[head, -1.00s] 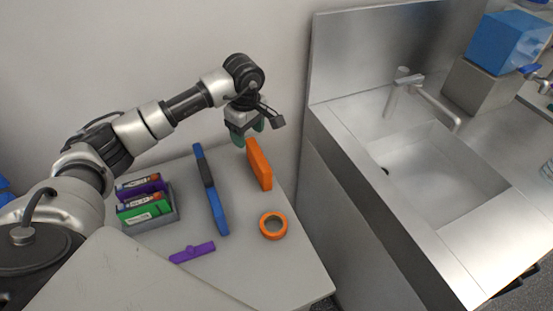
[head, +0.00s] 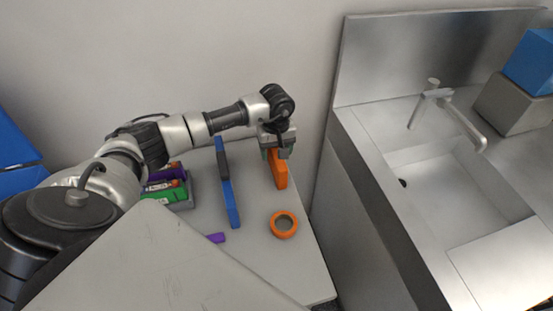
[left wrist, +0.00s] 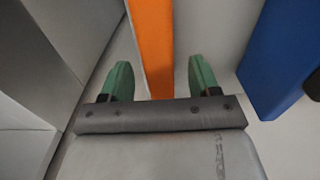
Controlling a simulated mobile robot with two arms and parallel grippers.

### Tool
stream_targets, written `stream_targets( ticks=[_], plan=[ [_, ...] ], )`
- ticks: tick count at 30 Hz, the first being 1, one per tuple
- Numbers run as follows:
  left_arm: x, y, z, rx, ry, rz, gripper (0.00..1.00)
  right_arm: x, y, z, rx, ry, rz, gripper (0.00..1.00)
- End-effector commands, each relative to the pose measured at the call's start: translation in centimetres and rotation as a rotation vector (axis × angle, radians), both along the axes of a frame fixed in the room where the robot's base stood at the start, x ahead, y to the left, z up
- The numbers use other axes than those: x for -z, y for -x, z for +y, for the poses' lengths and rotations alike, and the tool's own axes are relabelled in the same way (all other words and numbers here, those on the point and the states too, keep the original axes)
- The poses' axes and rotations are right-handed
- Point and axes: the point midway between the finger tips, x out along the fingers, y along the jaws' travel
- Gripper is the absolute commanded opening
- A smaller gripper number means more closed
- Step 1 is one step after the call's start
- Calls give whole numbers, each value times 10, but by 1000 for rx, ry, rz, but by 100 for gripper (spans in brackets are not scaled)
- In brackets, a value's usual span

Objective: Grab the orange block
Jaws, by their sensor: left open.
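The orange block (head: 280,174) stands on edge on the grey table, near its right side by the wall. My left gripper (head: 275,150) is over the far end of the block, pointing down, and hides part of it. In the left wrist view the orange block (left wrist: 153,45) lies between the two green fingertips of my left gripper (left wrist: 158,80). The fingers are open, with a gap on each side of the block. My right gripper is not in view.
A blue and black bar (head: 229,190) stands left of the block. An orange ring (head: 284,224) lies in front of it. The sink counter (head: 372,185) is to the right.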

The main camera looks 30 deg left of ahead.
Motion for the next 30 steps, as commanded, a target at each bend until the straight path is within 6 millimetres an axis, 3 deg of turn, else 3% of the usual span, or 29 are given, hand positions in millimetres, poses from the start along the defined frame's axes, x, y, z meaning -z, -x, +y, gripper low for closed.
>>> stream_targets(
  ticks=[1, 6, 14, 24, 30],
  plan=[
    [5, 2, -3, -1, 3, 6, 62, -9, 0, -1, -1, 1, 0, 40],
    [26, 1, -2, -1, 2, 1, 62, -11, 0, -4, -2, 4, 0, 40],
    [29, 0, -2, -1, 1, -1, 62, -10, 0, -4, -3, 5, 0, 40],
    [29, 0, -2, -1, 0, 0, 11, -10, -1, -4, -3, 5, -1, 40],
    [29, 0, -2, -1, 1, -1, 9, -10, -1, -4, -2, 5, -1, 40]
  ],
)
